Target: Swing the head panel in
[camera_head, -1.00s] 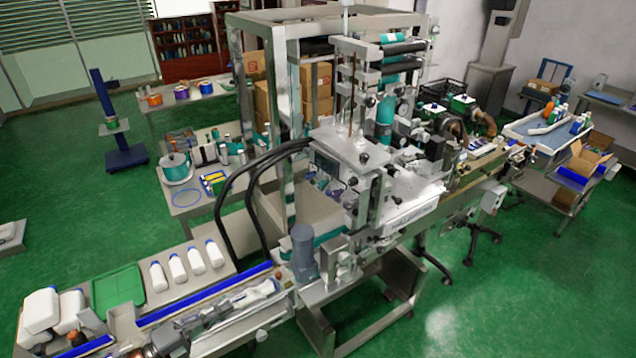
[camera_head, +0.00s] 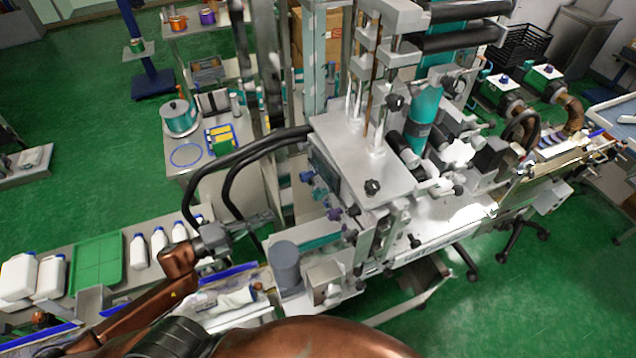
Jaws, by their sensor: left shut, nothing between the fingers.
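The sleeve applicator's head (camera_head: 335,130) is a pale metal block at the centre of the head view. A dark panel (camera_head: 324,172) is on its left face, with several blue-grey knobs beside and below it. I cannot tell how far this panel is swung. My left gripper (camera_head: 266,216) is grey, on a copper-coloured arm from the lower left. It is shut and empty, and in the picture it lies left of the panel and knobs, near the black hoses. Whether it touches a hose is unclear. My right gripper is not in view.
Black hoses (camera_head: 232,168) arch left of the head. A grey cylinder (camera_head: 287,266) stands below the knobs. White bottles (camera_head: 140,252) and a green tray (camera_head: 97,262) are at the lower left. A side table holds a teal pot (camera_head: 179,118). Green floor shows at the right.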

